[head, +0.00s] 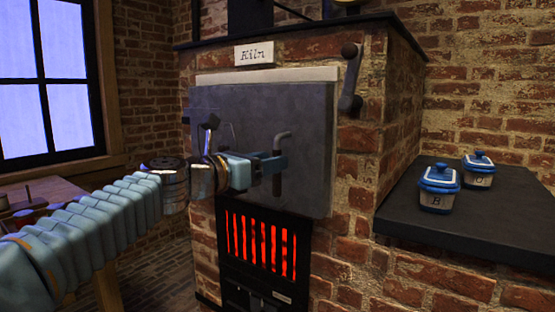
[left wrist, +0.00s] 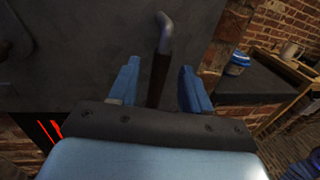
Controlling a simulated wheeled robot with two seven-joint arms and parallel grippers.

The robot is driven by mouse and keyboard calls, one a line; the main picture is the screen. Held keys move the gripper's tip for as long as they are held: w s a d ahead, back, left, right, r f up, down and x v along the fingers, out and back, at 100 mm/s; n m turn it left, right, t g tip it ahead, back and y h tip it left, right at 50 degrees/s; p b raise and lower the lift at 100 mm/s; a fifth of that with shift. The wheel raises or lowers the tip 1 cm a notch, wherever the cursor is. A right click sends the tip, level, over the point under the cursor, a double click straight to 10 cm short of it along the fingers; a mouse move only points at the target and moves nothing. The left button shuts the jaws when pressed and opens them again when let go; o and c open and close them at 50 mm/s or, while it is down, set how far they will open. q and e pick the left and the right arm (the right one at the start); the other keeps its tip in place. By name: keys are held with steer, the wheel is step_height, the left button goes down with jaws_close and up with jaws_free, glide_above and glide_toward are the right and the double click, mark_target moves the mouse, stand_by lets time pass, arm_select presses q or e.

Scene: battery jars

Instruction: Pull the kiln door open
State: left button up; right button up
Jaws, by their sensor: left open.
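The kiln door (head: 262,112) is a flat dark grey plate on the brick kiln front, under the "Kiln" sign (head: 254,54). It appears closed. Its handle (head: 281,142) is a bent metal bar, upright near the door's right side. It also shows in the left wrist view (left wrist: 164,38). My left gripper (head: 277,165) is open at the handle's middle. In the left wrist view its blue fingers (left wrist: 160,70) stand on either side of the handle, with visible gaps. My right gripper is not in view.
A dark lever (head: 350,80) is fixed right of the door. Below the door is a glowing red grate (head: 260,245). Two blue-lidded jars (head: 438,188) (head: 478,170) stand on a dark counter (head: 500,222) at the right. A wooden table (head: 45,190) stands at the left.

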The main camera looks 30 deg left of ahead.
arm_select(q)
steer(key=shift+x, duration=1.5)
jaws_close()
